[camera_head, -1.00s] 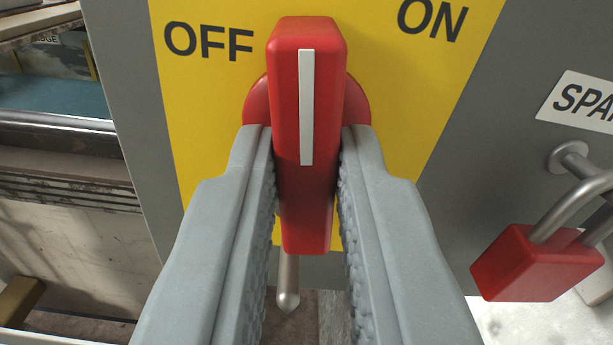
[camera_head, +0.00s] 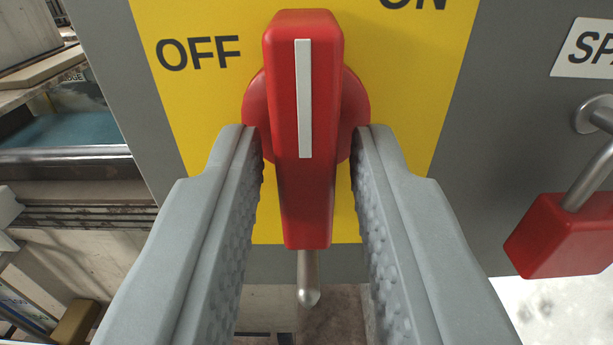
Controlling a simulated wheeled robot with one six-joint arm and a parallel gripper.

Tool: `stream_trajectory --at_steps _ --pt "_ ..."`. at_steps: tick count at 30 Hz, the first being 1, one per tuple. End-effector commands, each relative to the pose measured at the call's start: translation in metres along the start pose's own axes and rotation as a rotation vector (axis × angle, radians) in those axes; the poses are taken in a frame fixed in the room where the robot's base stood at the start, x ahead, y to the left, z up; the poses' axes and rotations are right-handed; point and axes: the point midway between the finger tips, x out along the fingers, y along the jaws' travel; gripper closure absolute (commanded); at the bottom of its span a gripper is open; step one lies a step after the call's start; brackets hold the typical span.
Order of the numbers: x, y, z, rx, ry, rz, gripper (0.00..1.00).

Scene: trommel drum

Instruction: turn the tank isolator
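The tank isolator is a red handle (camera_head: 319,200) with a white pointer stripe, on a round red boss (camera_head: 256,105) in front of a yellow plate (camera_head: 400,120). In the picture the handle stands nearly upright, its stripe end between the words OFF (camera_head: 198,53) and ON, which the top edge cuts. My gripper (camera_head: 306,140) is open, one grey finger on each side of the handle. Gaps show between the finger pads and the handle's lower part. Whether the fingertips touch the boss I cannot tell.
A red padlock (camera_head: 563,235) hangs from a metal peg at the right, below a white label (camera_head: 588,48) that is partly cut off. A rounded metal rod (camera_head: 308,282) shows below the handle. Blue-topped equipment (camera_head: 68,128) lies beyond the grey panel's left edge.

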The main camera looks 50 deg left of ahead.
Motion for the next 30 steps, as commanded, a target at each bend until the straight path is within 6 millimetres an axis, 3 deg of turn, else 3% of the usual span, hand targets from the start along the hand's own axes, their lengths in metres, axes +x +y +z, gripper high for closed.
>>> stream_trajectory --at_steps 8,13,30 --pt "-0.001 0.0 -0.001 -0.002 0.001 0.0 0.75" --pt "-0.016 0.001 -0.001 -0.002 0.001 0.002 0.75" --pt "-0.125 0.001 -0.001 0.0 0.002 0.004 0.75"
